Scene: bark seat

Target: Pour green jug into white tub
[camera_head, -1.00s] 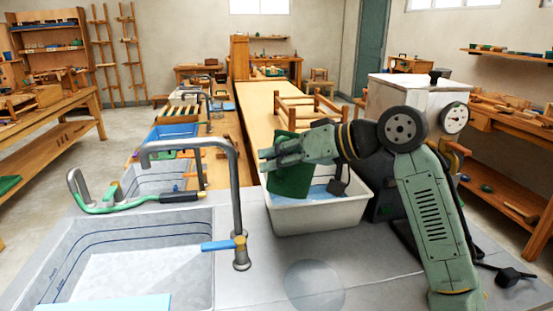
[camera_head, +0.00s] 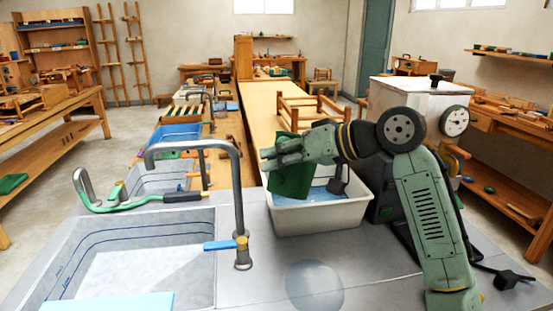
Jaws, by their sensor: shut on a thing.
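The green jug (camera_head: 289,182) is held over the white tub (camera_head: 322,218), at the tub's left side. It looks tilted, and its mouth is hard to make out. My gripper (camera_head: 280,156) is shut on the jug near its upper part, and its fingers hide some of it. The white tub stands on the grey counter, with blue showing inside it. I cannot tell whether anything is flowing from the jug.
A tall grey tap (camera_head: 238,190) with a blue lever stands left of the tub, beside a large sink (camera_head: 125,262). A white box with a dial (camera_head: 420,98) stands behind my arm. A long wooden bench (camera_head: 258,110) runs behind the tub.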

